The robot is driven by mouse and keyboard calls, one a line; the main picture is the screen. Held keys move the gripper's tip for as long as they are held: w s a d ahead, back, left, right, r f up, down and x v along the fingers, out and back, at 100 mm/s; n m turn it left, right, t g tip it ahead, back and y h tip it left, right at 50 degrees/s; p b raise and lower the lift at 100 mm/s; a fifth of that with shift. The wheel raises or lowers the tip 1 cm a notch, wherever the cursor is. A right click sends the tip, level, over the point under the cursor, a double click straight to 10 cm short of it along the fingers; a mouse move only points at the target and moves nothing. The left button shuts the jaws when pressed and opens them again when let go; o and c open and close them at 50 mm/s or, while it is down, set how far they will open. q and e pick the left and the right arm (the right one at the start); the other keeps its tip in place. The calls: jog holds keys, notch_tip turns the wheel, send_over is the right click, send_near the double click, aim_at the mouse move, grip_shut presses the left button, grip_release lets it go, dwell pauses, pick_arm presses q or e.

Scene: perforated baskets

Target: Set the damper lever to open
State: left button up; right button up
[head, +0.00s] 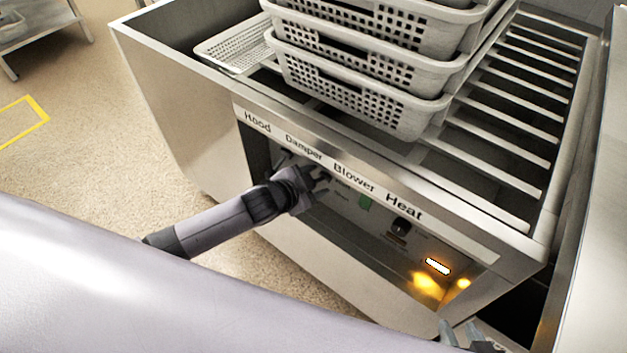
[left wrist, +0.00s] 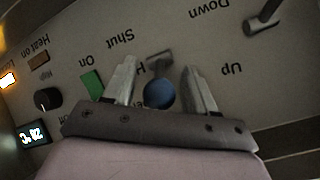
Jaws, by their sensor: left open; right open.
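The damper lever, a grey stem with a blue ball knob (left wrist: 159,94), shows in the left wrist view between the two fingers of my left gripper (left wrist: 158,74). The fingers are apart, with a visible gap on each side of the ball. The word "Shut" is printed near the lever's base; other lettering around it is partly hidden by the gripper. In the head view my left gripper (head: 321,181) is at the panel below the "Damper" label (head: 304,147) and hides the lever. My right gripper (head: 461,335) is open and empty at the bottom edge, below the panel.
A grey hood lever (left wrist: 264,20) is near "Down" and "Up". A green blower switch (left wrist: 92,84) and black heat knob (left wrist: 47,99) are on the damper's other side. Perforated baskets (head: 350,90) stack on the rails above.

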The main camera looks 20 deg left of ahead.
pick_arm(q)
jog(key=p+v, duration=0.1)
jog(key=v, duration=0.6)
jog(key=shift+p, duration=0.3)
jog(key=s+a+r+n+y+p, duration=0.1)
jog(key=s+n+p, duration=0.5)
jog(key=s, duration=1.2)
jog(key=shift+s+a+r+n+g+y, duration=0.35)
jog(key=shift+a+n, duration=0.4)
jog(key=shift+n, duration=0.45)
jog(key=shift+w+f, duration=0.1)
